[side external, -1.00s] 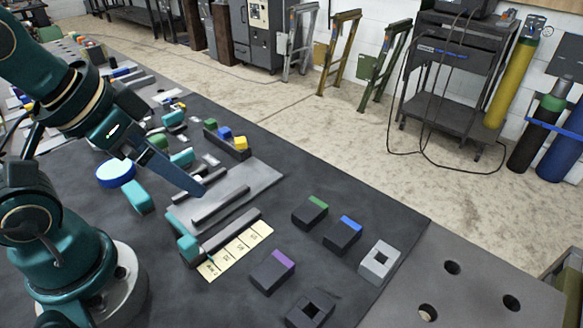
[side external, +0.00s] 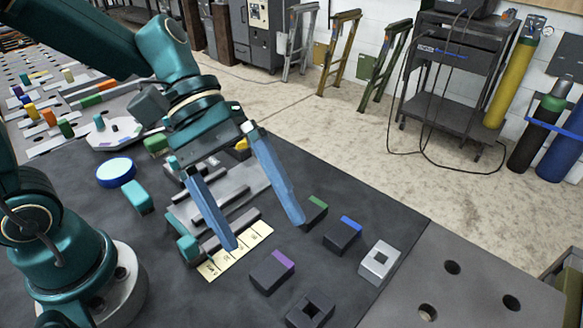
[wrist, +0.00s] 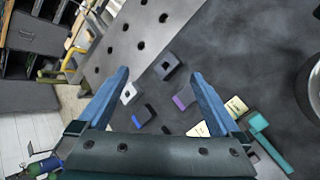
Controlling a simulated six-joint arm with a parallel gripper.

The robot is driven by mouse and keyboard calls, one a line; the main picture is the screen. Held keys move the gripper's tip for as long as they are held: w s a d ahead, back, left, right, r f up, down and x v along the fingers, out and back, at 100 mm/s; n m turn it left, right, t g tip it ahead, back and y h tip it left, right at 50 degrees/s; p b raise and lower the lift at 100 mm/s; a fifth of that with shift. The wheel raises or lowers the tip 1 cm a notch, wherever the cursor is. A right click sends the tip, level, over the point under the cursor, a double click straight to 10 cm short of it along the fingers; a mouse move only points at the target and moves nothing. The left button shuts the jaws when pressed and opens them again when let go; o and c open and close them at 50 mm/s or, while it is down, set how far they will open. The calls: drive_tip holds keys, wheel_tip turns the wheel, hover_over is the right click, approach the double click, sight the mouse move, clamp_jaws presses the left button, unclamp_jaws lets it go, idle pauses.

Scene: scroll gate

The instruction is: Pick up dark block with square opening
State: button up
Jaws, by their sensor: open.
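The dark block with a square opening (side external: 310,309) lies on the dark mat at the bottom of the side external view. In the wrist view it (wrist: 167,66) shows ahead of the fingers, between and beyond their tips. My gripper (side external: 270,235) is open and empty, with two long blue fingers pointing down toward the mat. It is above the area of the paper strip and the green-marked block, up and left of the dark block and apart from it.
Near the block lie a purple-marked block (side external: 272,272), a blue-marked block (side external: 342,236), a green-marked block (side external: 314,212) and a light grey block with a square opening (side external: 379,262). A grey fixture with bars and a labelled paper strip (side external: 212,269) stand left. A holed metal plate (side external: 480,290) lies right.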

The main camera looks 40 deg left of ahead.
drive_tip(key=w+d+f+n+g+h, duration=0.1)
drive_tip(key=w+d+f+n+h, duration=0.1)
drive_tip(key=w+f+n+h, duration=0.3)
drive_tip(key=n+y, duration=0.1)
drive_tip(key=n, duration=0.3)
approach(315, 317)
drive_tip(key=shift+w+d+f+g, duration=0.15)
drive_tip(key=shift+d+f, duration=0.25)
drive_tip(key=shift+d, duration=0.1)
drive_tip(key=shift+w+d+f+g, duration=0.15)
drive_tip(key=shift+d+f, duration=0.2)
drive_tip(key=shift+d, duration=0.15)
drive_tip(key=shift+s+d+f, duration=0.2)
drive_tip(key=shift+d+f, duration=0.15)
drive_tip(key=shift+x, duration=2.15)
clamp_jaws()
